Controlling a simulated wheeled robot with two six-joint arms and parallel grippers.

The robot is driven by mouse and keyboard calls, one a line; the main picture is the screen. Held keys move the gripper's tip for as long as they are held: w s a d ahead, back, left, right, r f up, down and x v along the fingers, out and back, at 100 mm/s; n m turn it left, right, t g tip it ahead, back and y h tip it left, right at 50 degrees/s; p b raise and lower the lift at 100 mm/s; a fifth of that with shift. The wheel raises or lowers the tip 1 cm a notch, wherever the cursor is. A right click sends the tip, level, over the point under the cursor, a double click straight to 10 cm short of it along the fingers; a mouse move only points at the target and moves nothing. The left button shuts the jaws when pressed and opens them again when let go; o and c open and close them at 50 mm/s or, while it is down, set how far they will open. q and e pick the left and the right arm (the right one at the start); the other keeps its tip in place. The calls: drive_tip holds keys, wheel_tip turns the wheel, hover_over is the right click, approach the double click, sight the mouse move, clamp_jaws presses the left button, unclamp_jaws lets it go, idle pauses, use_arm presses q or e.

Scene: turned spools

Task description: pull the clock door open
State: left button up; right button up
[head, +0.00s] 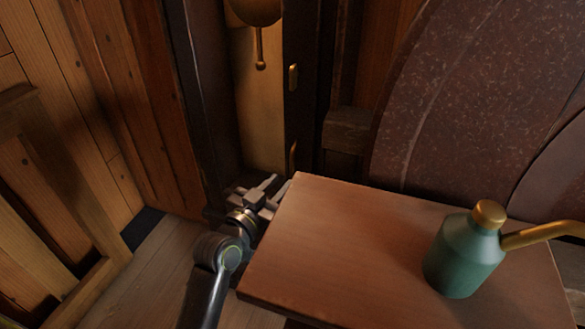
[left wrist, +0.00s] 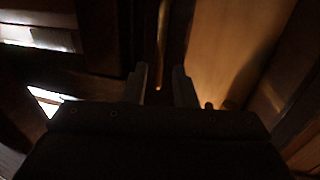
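The tall dark clock stands at the back. Its dark-framed clock door (head: 300,115) surrounds a tall pane or opening, with the brass pendulum (head: 261,50) behind it. I cannot tell whether the door is fully shut. A brass handle (head: 293,156) is on the right stile, its lower part hidden by the table. My left gripper (head: 277,187) is low in front of the door, beside the table's left corner. In the left wrist view its fingers (left wrist: 161,85) are apart, with a slim brass bar (left wrist: 162,45) showing between or beyond them; contact is unclear. My right gripper is out of view.
A wooden table (head: 350,230) stands close to the right of my left gripper. A green oil can (head: 465,255) with a brass cap and spout is on it. Large dark speckled discs (head: 470,90) stand behind. A wooden frame (head: 60,200) is at left, with clear floor (head: 160,260) between.

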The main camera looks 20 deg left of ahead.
sight(291, 172)
use_arm(q)
drive_tip(key=x, duration=0.6)
drive_tip(key=shift+w+d, duration=0.1)
drive_tip(key=shift+w, duration=0.1)
clamp_jaws()
